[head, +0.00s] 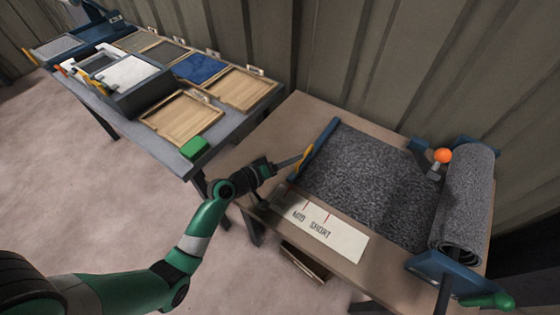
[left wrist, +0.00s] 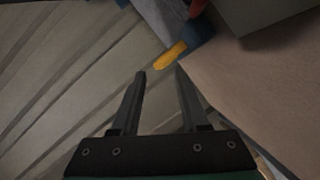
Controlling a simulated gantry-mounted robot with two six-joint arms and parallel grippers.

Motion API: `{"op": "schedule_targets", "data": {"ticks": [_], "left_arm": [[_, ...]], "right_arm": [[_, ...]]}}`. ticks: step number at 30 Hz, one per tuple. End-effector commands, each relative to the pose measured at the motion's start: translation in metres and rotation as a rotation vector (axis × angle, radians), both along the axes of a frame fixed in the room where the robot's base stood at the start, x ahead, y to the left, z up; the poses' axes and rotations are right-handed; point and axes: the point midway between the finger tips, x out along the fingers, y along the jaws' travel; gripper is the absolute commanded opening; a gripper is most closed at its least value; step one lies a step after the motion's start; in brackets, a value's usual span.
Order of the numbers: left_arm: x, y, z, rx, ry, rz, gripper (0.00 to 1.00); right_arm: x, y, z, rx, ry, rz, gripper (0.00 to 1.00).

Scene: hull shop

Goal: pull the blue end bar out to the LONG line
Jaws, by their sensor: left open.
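The blue end bar (head: 324,138) lies across the left end of the dark grey sheet (head: 375,180) pulled from the roll (head: 468,195). A yellow tab (head: 307,153) sits on the bar's left side; it also shows in the left wrist view (left wrist: 171,55). My left gripper (head: 301,159) is open and empty, with its fingertips close to the tab. In the left wrist view the tab lies just beyond the fingertips. The white label strip (head: 345,241) reads MID and SHORT with red lines; the bar is left of MID.
An orange-knobbed clamp (head: 443,156) stands beside the roll. A blue bracket with a green handle (head: 488,300) is at the front right. Bare tabletop lies left of the bar.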

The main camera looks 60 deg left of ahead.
Motion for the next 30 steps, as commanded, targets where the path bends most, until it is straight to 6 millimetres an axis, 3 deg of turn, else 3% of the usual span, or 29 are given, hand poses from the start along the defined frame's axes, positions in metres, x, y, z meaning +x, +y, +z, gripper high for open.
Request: {"op": "schedule_targets", "data": {"ticks": [3, 9, 27, 30], "left_arm": [[-0.029, 0.001, 0.009, -0.001, 0.001, 0.004, 0.45], [-0.056, 0.0, 0.013, 0.0, 0.0, 0.002, 0.45], [-0.059, -0.001, 0.013, 0.0, -0.001, -0.001, 0.45], [-0.055, -0.009, 0.016, 0.002, -0.003, -0.02, 0.45]], "right_arm": [[0.0, 0.0, 0.011, 0.0, 0.0, 0.0, 0.0], [0.0, 0.0, 0.015, 0.0, 0.0, 0.0, 0.0], [0.0, 0.0, 0.015, 0.0, 0.0, 0.0, 0.0], [0.0, 0.0, 0.016, 0.0, 0.0, 0.0, 0.0]]}}
